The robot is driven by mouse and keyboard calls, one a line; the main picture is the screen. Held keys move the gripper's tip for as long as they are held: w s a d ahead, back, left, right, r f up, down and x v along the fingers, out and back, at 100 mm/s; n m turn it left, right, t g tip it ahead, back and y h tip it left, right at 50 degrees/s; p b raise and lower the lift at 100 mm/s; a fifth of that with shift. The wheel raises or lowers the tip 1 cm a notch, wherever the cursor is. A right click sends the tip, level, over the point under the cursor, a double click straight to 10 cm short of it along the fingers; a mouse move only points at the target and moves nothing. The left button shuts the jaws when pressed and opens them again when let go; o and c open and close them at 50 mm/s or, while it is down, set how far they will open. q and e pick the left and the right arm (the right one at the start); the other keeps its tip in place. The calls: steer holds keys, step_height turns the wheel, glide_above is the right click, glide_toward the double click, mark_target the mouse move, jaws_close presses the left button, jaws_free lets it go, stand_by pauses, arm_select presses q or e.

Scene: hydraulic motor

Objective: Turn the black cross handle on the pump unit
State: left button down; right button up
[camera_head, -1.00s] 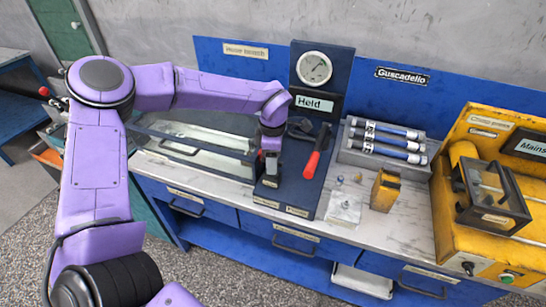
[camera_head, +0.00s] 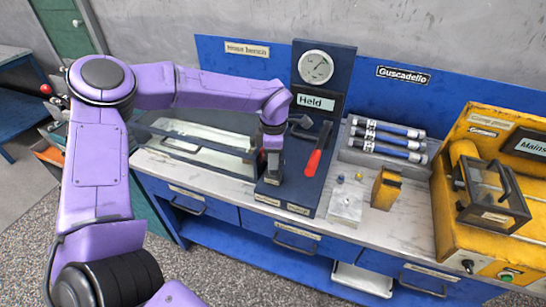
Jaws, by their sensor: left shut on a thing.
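The pump unit (camera_head: 326,107) is a dark blue upright panel and base on the bench, with a round gauge (camera_head: 315,67) and a "Held" plate. A dark arm of the black cross handle (camera_head: 303,122) shows just right of my left wrist; the rest is hidden behind my wrist and gripper. My left gripper (camera_head: 272,174) points down over the front left of the pump base and is shut on the cross handle, though the contact itself is hard to see. My right gripper is not in view.
A red-gripped lever (camera_head: 314,163) stands right of the cross handle. A grey rack (camera_head: 350,155) of several cylinders, a small yellow block (camera_head: 386,189) and a yellow machine (camera_head: 445,213) are further right. A glass-sided tray (camera_head: 190,150) lies left of my gripper.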

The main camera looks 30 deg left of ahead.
arm_select(q)
steer(key=n, duration=0.2)
steer(key=n+b, duration=0.1)
steer(key=n, duration=0.1)
steer(key=shift+s+f, duration=0.1)
steer(key=shift+f, duration=0.15)
steer(key=n+b, duration=0.1)
steer(key=n, duration=0.2)
steer(key=shift+n, duration=0.4)
steer(key=n+b, duration=0.2)
steer(key=n, duration=0.2)
steer(key=shift+d+n+b, duration=0.1)
steer(key=shift+n+b, duration=0.75)
steer(key=shift+n, duration=1.15)
steer(key=c, duration=1)
jaws_free()
steer(key=shift+c, duration=0.2)
steer(key=shift+o, duration=0.9)
steer(key=shift+r, duration=0.1)
